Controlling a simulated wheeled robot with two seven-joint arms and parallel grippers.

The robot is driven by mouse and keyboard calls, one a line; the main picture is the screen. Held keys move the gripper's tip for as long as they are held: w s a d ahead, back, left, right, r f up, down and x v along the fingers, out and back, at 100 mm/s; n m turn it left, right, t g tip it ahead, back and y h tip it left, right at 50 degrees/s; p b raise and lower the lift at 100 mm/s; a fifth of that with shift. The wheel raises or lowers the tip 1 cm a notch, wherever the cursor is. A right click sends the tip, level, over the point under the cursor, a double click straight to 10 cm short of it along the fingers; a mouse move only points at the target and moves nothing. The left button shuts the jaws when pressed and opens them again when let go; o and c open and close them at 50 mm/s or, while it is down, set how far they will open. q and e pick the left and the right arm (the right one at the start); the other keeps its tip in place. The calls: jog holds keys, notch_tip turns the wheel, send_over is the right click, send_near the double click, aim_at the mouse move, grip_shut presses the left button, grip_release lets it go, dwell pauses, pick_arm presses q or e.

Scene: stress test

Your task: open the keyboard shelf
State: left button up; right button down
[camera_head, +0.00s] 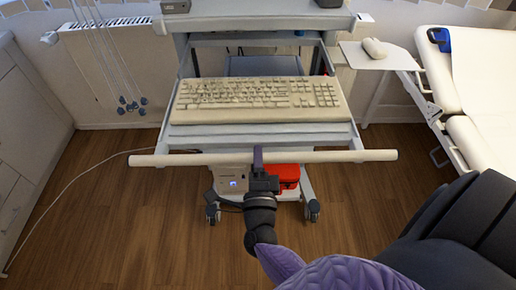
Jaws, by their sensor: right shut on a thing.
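The keyboard shelf (330,137) sticks out toward me from under the cart's top (255,22), with side rails showing. A beige keyboard (255,93) lies on it. A long pale handle bar (335,156) runs across just in front of the shelf, wider than the shelf on both sides. My right gripper (258,160) comes in from the lower right and is shut on the bar near its middle. Its fingers hide that part of the bar. My left gripper is not in view.
The cart stands on casters (313,210), with a red box (284,175) low under the shelf. A side tray (362,58) with a mouse (374,48) is at the right, beside a white bed (475,70). Cabinets (25,120) line the left. The wooden floor (120,215) has free room, with one thin cable.

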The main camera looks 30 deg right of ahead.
jog(key=shift+s+a, duration=0.4)
jog(key=shift+s, duration=0.15)
jog(key=shift+c, duration=2)
grip_release()
